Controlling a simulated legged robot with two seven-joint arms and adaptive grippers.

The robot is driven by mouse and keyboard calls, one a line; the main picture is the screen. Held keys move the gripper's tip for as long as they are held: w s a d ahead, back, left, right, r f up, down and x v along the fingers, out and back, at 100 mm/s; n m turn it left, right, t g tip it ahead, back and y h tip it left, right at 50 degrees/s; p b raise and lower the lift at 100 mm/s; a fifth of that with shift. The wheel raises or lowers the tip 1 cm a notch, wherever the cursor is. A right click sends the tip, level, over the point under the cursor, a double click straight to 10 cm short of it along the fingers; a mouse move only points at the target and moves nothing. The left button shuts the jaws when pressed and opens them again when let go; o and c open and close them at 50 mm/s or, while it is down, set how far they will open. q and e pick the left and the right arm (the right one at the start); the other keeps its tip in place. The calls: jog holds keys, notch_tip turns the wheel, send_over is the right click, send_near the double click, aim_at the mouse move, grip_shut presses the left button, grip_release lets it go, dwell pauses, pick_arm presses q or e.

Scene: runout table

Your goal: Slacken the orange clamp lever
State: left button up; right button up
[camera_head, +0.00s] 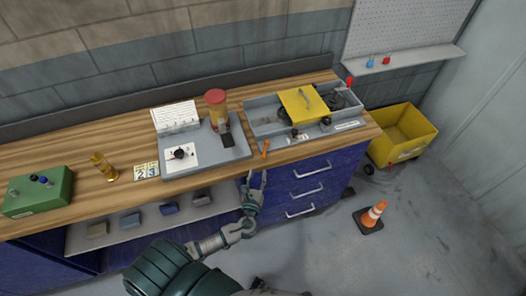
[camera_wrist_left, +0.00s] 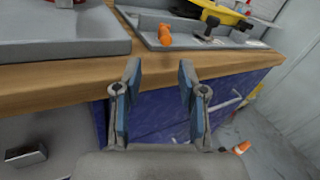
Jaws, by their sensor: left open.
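The orange clamp lever (camera_head: 265,149) is at the front edge of the grey tray unit, near the wooden bench's front edge. It also shows in the left wrist view (camera_wrist_left: 165,36), beyond the fingertips and slightly right of centre. My left gripper (camera_head: 255,179) is in front of the bench, near the blue drawers and short of the lever. In the left wrist view (camera_wrist_left: 160,70) its two blue-padded fingers are apart with nothing between them. My right gripper is not in view.
The grey tray unit (camera_head: 262,105) holds a yellow cover (camera_head: 298,103) with a handle. Left of it is a grey base (camera_head: 236,150) with a red-topped cylinder (camera_head: 216,103). A green box (camera_head: 40,192) is far left. A yellow bin (camera_head: 403,135) and a traffic cone (camera_head: 373,214) stand on the floor.

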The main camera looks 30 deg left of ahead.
aim_at(265, 153)
pick_arm(q)
jog(key=x, duration=0.3)
jog(key=d+x, duration=0.1)
jog(key=x, duration=0.7)
jog(key=shift+w+d+r, duration=0.15)
jog(key=shift+w+d, duration=0.05)
jog(key=shift+w, duration=0.1)
jog(key=shift+w+a, duration=0.2)
jog(key=shift+a, duration=0.55)
jog(key=shift+f, duration=0.25)
jog(key=c, duration=0.7)
jog(key=shift+d, duration=0.4)
grip_shut()
jog(key=shift+a+y, duration=0.1)
jog(key=shift+y, duration=0.2)
